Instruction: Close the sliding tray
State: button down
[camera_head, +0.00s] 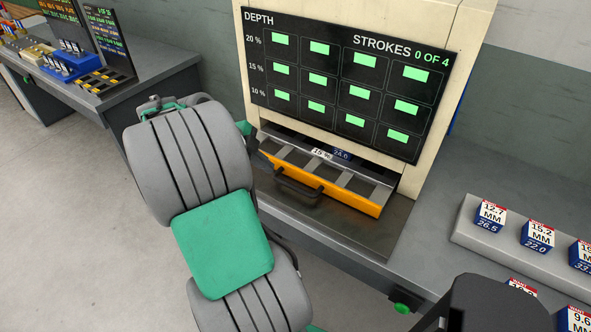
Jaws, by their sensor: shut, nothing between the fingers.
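The sliding tray (345,194) juts out of the slot at the foot of the cream press, its orange front facing forward and down. A dark bar handle (298,187) is on the front. The tray has several grey compartments. A small labelled block (341,155) shows at the back of the tray opening; I cannot tell whether it sits in the tray. My grey and green arm stands to the left of the tray and covers the area beside its left end.
The press (474,20) carries a display panel reading strokes 0 of 4. At right, several labelled blocks stand on a grey rack (470,235). A green button (402,308) is on the bench's front edge. Another bench (140,85) stands at left. Floor at lower left is clear.

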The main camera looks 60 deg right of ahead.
jog(key=s+d+f, duration=0.1)
jog(key=s+f, duration=0.1)
jog(key=s+d+f+m+p, duration=0.1)
jog(key=s+d+f, duration=0.1)
jog(key=f, duration=0.1)
jog(key=s+d+f+m, duration=0.1)
jog(key=s+d+f, duration=0.1)
jog(key=shift+s+d+f+g, duration=0.25)
jog(key=shift+s+f+g, duration=0.05)
jog(key=shift+f+g, duration=0.1)
